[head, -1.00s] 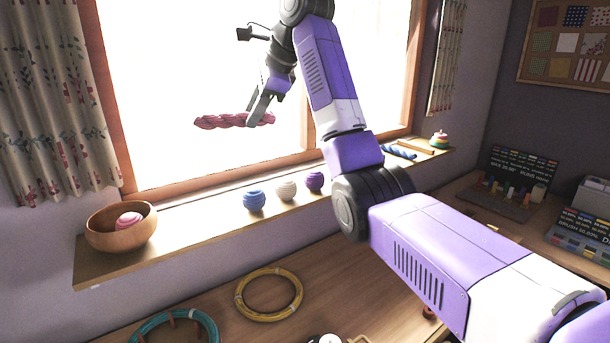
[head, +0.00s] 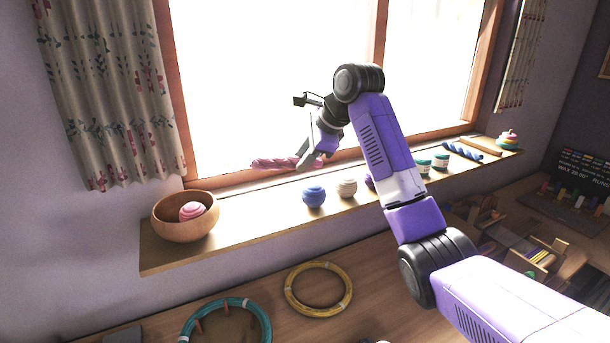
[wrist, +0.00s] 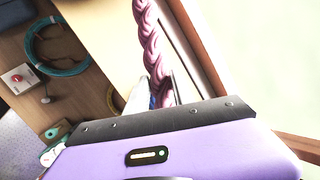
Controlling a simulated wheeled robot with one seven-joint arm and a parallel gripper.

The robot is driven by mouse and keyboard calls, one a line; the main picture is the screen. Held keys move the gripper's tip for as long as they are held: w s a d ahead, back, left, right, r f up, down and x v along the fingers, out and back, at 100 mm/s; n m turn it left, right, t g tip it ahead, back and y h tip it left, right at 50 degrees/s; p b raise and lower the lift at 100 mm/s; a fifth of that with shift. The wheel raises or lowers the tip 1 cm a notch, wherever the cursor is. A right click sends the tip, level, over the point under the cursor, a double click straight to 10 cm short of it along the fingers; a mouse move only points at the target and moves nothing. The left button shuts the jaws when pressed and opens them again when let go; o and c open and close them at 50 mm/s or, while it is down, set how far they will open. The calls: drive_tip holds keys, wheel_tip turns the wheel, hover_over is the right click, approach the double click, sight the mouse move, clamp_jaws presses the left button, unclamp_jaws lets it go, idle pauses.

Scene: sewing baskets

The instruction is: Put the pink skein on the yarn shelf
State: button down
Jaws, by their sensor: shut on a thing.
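The pink skein (head: 280,163) is a twisted length of yarn held level in front of the window, above the shelf. My gripper (head: 308,162) is shut on it near its right end. In the wrist view the pink skein (wrist: 150,45) runs up from the fingers, which are partly hidden by the purple gripper body. The yarn shelf (head: 260,226) is the wooden ledge under the window. A wooden bowl (head: 184,222) with a pink ball (head: 192,211) stands at its left end. A blue ball (head: 313,196), a cream ball (head: 347,188) and a partly hidden purple ball stand mid-shelf.
Farther right on the shelf are small jars (head: 440,161), a blue skein (head: 462,151) and a stacked ring toy (head: 508,141). Bare shelf shows between the bowl and the blue ball. Below, a yellow hoop (head: 318,312) and a teal hoop (head: 262,318) lie on the table.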

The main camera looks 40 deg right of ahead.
wheel_tip(320, 180, down, 6)
drive_tip(key=p, duration=0.1)
drive_tip(key=shift+f, duration=0.15)
drive_tip(key=shift+f, duration=0.4)
drive_tip(key=c, duration=1.1)
unclamp_jaws()
drive_tip(key=shift+r, duration=0.1)
drive_tip(key=shift+b+v, duration=1)
drive_tip(key=shift+v, duration=5.3)
drive_tip(key=shift+w+r, duration=0.1)
drive_tip(key=shift+w, duration=0.05)
